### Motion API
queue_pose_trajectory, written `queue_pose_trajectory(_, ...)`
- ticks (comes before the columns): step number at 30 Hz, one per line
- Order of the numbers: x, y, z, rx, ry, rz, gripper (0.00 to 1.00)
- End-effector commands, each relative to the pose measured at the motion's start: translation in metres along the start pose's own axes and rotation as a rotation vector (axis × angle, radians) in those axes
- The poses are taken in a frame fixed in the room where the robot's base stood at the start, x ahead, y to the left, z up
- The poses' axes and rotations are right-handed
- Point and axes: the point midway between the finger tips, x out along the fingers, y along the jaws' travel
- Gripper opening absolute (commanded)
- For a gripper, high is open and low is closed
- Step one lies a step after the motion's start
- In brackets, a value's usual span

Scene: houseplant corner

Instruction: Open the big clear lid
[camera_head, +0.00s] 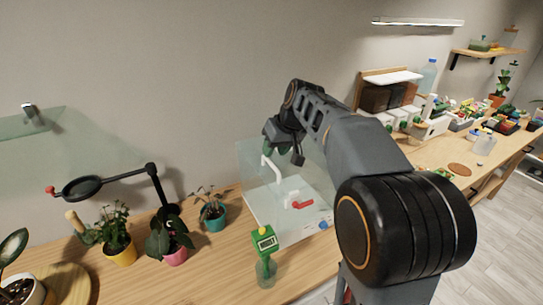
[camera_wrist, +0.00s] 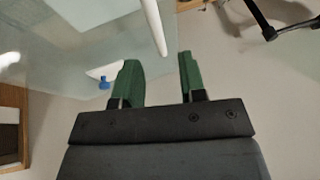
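The big clear lid (camera_head: 257,190) is a see-through panel on the clear case standing on the wooden bench, right of the plants. A white bar handle (camera_head: 270,166) shows at it, just below my gripper (camera_head: 282,148). In the wrist view, my gripper's (camera_wrist: 158,72) two green fingers are apart with nothing held. The white handle (camera_wrist: 153,25) reaches down to the gap between the fingertips. The clear panel (camera_wrist: 60,50) fills the upper left there. Whether the fingers touch the handle I cannot tell. My arm hides the case's right side.
A red handle (camera_head: 302,204) and a blue knob (camera_head: 323,225) show at the case. Potted plants (camera_head: 212,213) and a magnifier arm (camera_head: 152,170) stand to the left. A clear shelf (camera_head: 60,140) is at the wall.

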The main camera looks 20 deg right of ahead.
Motion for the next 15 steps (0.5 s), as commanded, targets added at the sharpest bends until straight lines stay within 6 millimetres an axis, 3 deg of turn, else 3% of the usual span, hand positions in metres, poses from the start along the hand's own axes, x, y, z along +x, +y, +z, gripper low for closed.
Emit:
queue_pose_trajectory(6, 0.026, 0.000, 0.000, 0.000, -0.001, 0.000, 0.38)
queue_pose_trajectory(15, 0.038, 0.000, 0.000, 0.000, 0.001, 0.001, 0.38)
